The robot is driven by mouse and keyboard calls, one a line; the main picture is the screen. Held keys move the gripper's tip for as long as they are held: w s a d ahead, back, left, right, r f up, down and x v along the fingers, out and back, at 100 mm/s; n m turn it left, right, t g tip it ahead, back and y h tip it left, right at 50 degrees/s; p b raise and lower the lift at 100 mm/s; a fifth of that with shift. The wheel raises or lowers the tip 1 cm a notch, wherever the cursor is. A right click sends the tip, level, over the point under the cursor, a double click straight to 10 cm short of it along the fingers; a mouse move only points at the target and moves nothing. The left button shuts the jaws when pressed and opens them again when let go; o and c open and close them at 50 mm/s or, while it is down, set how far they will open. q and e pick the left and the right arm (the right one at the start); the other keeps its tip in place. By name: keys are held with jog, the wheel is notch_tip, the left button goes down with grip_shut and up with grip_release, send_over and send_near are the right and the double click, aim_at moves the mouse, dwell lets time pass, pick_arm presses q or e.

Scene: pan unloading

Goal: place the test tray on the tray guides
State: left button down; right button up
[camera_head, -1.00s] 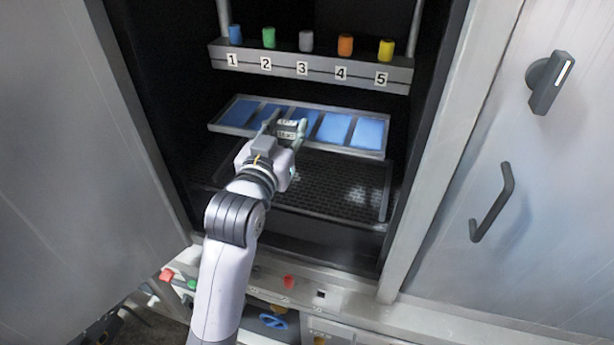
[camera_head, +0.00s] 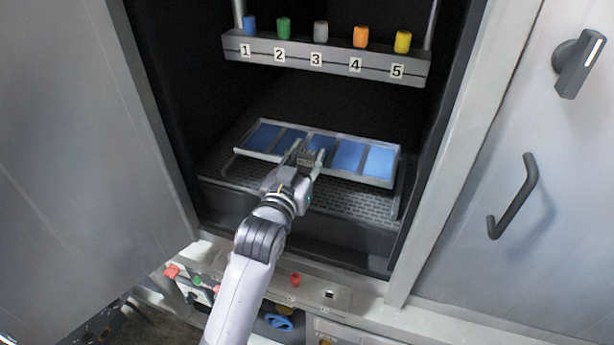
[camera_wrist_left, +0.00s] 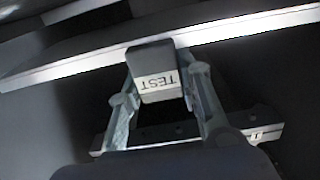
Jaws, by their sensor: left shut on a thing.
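The test tray (camera_head: 268,154) is a metal frame with several blue panels. It is inside the open cabinet, low over a dark perforated surface, and tilts down to the right in the head view. My left gripper (camera_head: 306,158) is shut on the tray's front handle. In the left wrist view the gripper (camera_wrist_left: 160,95) has its fingers on both sides of a dark block labelled TEST (camera_wrist_left: 157,72). The tray guides cannot be clearly told apart beneath the tray. My right gripper is not in view.
A bar with numbered coloured knobs (camera_head: 330,62) hangs above the tray. The perforated surface (camera_head: 350,203) lies below. An open door (camera_head: 70,150) stands at left, and a closed panel with a handle (camera_head: 515,200) at right.

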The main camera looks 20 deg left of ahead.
pick_arm(q)
jog(key=shift+f, duration=2.5)
jog(key=shift+f, duration=0.2)
jog(key=c, duration=1.2)
grip_release()
jog(key=shift+o, duration=0.2)
jog(key=shift+s+r, duration=0.1)
jog(key=shift+r, duration=0.05)
jog(key=s+b, duration=0.1)
jog(key=s, duration=1.1)
jog(key=shift+a, duration=0.2)
jog(key=shift+w, duration=0.1)
